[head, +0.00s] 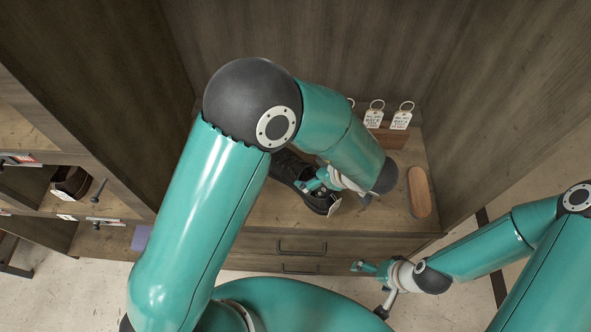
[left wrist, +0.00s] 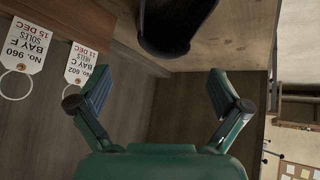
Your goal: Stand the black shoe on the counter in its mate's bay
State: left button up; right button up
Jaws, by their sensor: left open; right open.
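The black shoe (head: 291,170) lies on the counter (head: 275,212), partly hidden behind my left arm in the head view. A pale tag shows at its near end. Part of a black shoe (left wrist: 175,25) shows at the top of the left wrist view, beyond the fingertips. My left gripper (head: 322,187) is open and empty, right by the shoe; I cannot tell if it touches. Its spread fingers show in the left wrist view (left wrist: 160,92). My right gripper (head: 369,289) is open and empty, in front of the drawers. A dark shoe (head: 72,184) stands in a left shelf bay.
Paper tags on rings (head: 401,118) stand at the counter's back, by a brown block (head: 390,139). A wooden oval piece (head: 419,192) lies at the counter's right. Wooden walls enclose the counter. Left shelves (head: 110,206) have small labels and dark pegs along their front edges.

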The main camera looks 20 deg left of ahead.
aim_at(297, 167)
pick_arm(q)
jog(key=p+x, duration=0.1)
jog(key=x, duration=0.8)
jog(key=shift+a+f, duration=0.15)
jog(key=shift+f, duration=0.05)
jog(key=shift+r, duration=0.1)
jog(key=c, duration=1.7)
